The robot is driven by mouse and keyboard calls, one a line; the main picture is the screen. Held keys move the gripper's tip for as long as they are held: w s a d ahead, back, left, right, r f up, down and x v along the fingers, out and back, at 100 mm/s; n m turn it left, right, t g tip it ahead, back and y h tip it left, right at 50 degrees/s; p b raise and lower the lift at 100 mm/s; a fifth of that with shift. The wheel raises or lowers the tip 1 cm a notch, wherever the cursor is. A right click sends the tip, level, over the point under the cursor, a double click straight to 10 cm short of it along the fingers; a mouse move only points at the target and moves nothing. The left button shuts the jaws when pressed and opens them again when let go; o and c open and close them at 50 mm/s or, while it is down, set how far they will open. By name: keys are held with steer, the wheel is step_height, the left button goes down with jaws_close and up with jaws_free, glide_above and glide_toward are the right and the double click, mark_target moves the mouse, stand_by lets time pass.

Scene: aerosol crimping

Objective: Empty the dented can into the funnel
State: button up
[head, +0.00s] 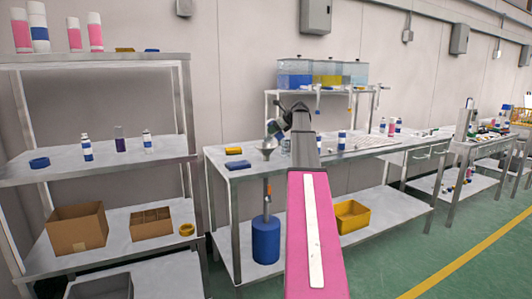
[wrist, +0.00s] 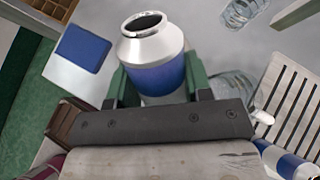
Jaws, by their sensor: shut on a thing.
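My gripper (head: 277,125) is raised over the left end of the workbench, close above the funnel. In the wrist view its green fingers (wrist: 155,88) are shut on a can (wrist: 158,70) with a blue body, a silver shoulder and a dark open mouth. No dent shows clearly on the side I see. In the head view the can is mostly hidden by the gripper, so its tilt is hard to tell. The grey funnel (head: 267,153) stands at the bench's left end, above a blue drum (head: 265,240) on the lower shelf. I cannot make out the funnel in the wrist view.
Blue pieces (head: 237,164) lie left of the funnel. A dispensing rack (head: 318,92) with coloured tanks stands behind. Cans and a slatted rack (wrist: 290,95) are to the right. A steel shelf unit (head: 95,167) with bottles and boxes stands at the left.

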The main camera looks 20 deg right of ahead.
steer(key=shift+w+a+t+y, duration=0.15)
steer(key=shift+a+t+y, duration=0.05)
steer(key=shift+t+y, duration=0.4)
steer(key=shift+w+a+r+t+y, duration=0.25)
steer(key=shift+r+t+y, duration=0.05)
steer(key=shift+t+y, duration=0.35)
steer(key=shift+w+a+f+m+t, duration=0.1)
steer(key=shift+a+f+m+t, duration=0.05)
steer(key=shift+m+t, duration=0.2)
steer(key=shift+w+a+t+y, duration=0.2)
steer(key=shift+t+y, duration=0.25)
steer(key=shift+t, duration=0.05)
steer(key=shift+w+a+t+y, duration=0.15)
steer(key=shift+w+t+y, duration=0.05)
steer(key=shift+t+y, duration=0.25)
